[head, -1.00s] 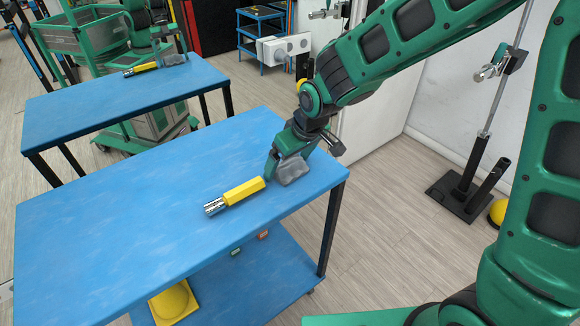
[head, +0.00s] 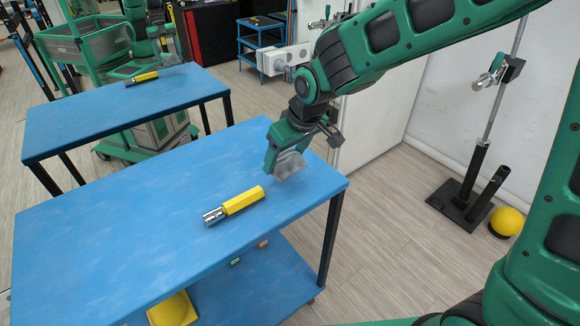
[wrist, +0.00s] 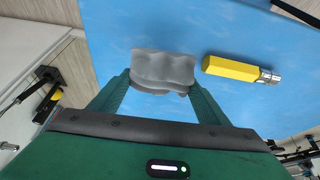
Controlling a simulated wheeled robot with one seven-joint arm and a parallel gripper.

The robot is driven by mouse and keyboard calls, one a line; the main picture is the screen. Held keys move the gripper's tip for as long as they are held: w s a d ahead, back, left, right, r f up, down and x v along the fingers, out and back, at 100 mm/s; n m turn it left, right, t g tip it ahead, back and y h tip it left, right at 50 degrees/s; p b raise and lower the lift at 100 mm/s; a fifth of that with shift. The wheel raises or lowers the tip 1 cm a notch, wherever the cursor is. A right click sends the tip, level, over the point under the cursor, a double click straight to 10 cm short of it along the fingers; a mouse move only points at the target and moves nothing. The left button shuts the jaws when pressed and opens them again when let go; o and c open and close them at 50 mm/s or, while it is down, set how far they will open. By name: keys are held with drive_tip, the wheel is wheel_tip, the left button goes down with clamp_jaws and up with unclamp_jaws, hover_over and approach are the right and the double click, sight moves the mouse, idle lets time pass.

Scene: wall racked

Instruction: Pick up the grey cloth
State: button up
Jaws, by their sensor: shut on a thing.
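The grey cloth (head: 290,165) is a small folded bundle in my gripper (head: 284,160). In the head view it hangs at the fingertips above the right end of the blue table (head: 110,225). In the wrist view the cloth (wrist: 163,72) sits between the two green fingers (wrist: 160,88), which are shut on it. The cloth appears to be off the tabletop, with blue surface showing around it.
A yellow-handled tool (head: 243,201) with a metal end lies on the table, left of and below the cloth. A second blue table (head: 110,110) stands behind. A yellow object (head: 172,308) sits on the lower shelf. Much of the near tabletop is clear.

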drive_tip(key=s+a+r, duration=0.1)
drive_tip(key=a+r, duration=0.5)
drive_tip(key=a, duration=0.4)
drive_tip(key=shift+s+a, duration=0.25)
drive_tip(key=shift+a, duration=0.15)
drive_tip(key=o, duration=0.5)
drive_tip(key=shift+c, duration=0.2)
drive_tip(key=c, duration=0.3)
drive_tip(key=shift+d, duration=0.1)
